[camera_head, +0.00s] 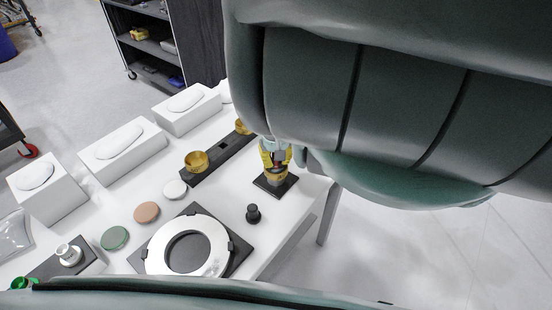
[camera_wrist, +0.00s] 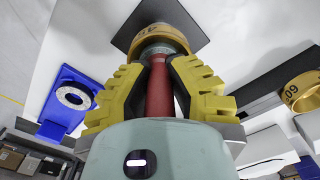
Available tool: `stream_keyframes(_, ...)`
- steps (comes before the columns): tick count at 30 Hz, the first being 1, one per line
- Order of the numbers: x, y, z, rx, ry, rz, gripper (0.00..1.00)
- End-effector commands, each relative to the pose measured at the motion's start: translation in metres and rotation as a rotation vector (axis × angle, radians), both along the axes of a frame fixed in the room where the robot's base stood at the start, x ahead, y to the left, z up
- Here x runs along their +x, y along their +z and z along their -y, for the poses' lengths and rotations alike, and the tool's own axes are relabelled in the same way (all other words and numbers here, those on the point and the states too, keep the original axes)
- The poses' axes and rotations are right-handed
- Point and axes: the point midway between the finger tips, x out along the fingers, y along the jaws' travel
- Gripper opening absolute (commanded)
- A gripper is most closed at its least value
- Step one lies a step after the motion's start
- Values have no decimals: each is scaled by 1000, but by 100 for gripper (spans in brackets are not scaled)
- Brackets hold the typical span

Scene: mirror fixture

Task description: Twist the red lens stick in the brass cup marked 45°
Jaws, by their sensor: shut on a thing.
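The red lens stick (camera_wrist: 160,92) stands between my gripper's yellow fingers (camera_wrist: 160,72) in the wrist view, and they are shut on it. Its far end goes into a brass cup (camera_wrist: 163,31) whose rim marking reads upside down and looks like 45. The cup sits on a dark square plate (camera_wrist: 192,17). In the head view my gripper (camera_head: 275,155) is over this plate (camera_head: 278,190) near the table's right edge. The fingers and my arm hide most of the stick and cup there.
Two more brass cups (camera_head: 195,162) (camera_head: 243,127) sit on a dark bar (camera_head: 215,152) to the left. A white ring (camera_head: 156,250) on a dark plate and a small black knob (camera_head: 253,213) are nearer. White boxes (camera_head: 122,150) line the back edge.

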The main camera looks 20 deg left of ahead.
Motion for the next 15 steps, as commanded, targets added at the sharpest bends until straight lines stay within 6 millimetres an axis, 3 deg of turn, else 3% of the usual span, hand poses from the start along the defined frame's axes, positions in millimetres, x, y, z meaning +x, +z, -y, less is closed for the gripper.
stream_keyframes(9,-1,-1,1,0,-14,-1,0)
stream_keyframes(15,-2,-1,1,-1,211,-6,0)
